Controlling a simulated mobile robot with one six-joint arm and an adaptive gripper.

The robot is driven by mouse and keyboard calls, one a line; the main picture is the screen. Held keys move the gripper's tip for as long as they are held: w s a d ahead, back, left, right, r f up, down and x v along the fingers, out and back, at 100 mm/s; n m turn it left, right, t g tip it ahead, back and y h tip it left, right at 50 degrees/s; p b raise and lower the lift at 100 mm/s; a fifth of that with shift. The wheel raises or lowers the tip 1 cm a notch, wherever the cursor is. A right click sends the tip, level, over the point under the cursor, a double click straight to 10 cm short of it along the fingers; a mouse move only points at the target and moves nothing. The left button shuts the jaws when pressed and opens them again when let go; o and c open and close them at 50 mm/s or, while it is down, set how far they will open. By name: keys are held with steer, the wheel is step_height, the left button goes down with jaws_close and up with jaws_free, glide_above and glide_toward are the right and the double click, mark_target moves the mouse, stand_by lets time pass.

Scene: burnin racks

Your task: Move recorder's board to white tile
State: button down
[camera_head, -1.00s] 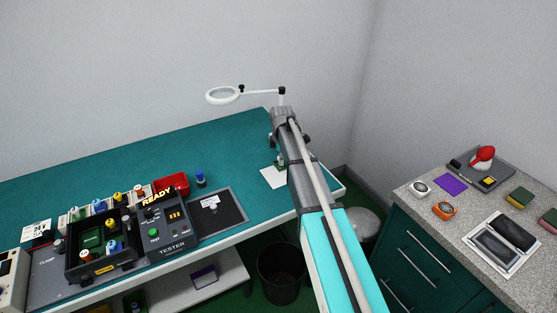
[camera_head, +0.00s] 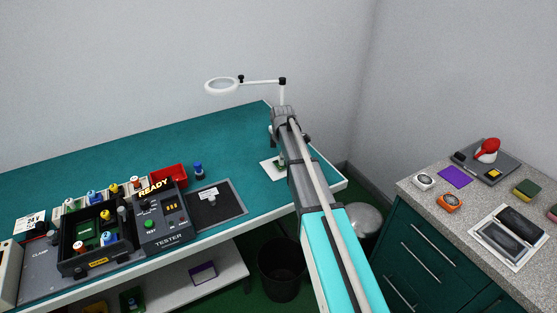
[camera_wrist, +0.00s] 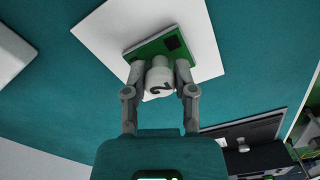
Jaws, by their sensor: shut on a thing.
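The green board (camera_wrist: 146,47) shows in the wrist view with a white knob (camera_wrist: 158,84), marked with a dark 2, standing on it. My gripper (camera_wrist: 159,70) is shut on this knob, one finger on each side. The white tile (camera_wrist: 105,32) lies behind the board, which overlaps it in the picture. I cannot tell whether they touch. In the head view the white tile (camera_head: 267,171) is at the right end of the teal bench, partly hidden by my arm. The board (camera_head: 282,161) shows only as a small green patch there.
A tester (camera_head: 166,221) reading READY, a black open tray (camera_head: 97,263), a red bin (camera_head: 168,175) and a dark mat (camera_head: 232,204) occupy the bench's left and middle. A magnifier lamp (camera_head: 223,86) stands behind my arm. A grey counter (camera_head: 420,202) with small items is at right.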

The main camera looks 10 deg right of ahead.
steer(key=shift+f, duration=0.25)
stand_by(0.3)
steer(key=shift+c, duration=1.8)
jaws_free()
steer(key=shift+r, duration=0.1)
steer(key=shift+w+r+p, duration=0.2)
steer(key=shift+r+p, duration=0.8)
steer(key=shift+r, duration=0.15)
steer(key=shift+r+p, duration=2.3)
steer(key=shift+p, duration=0.05)
steer(key=shift+s, duration=0.1)
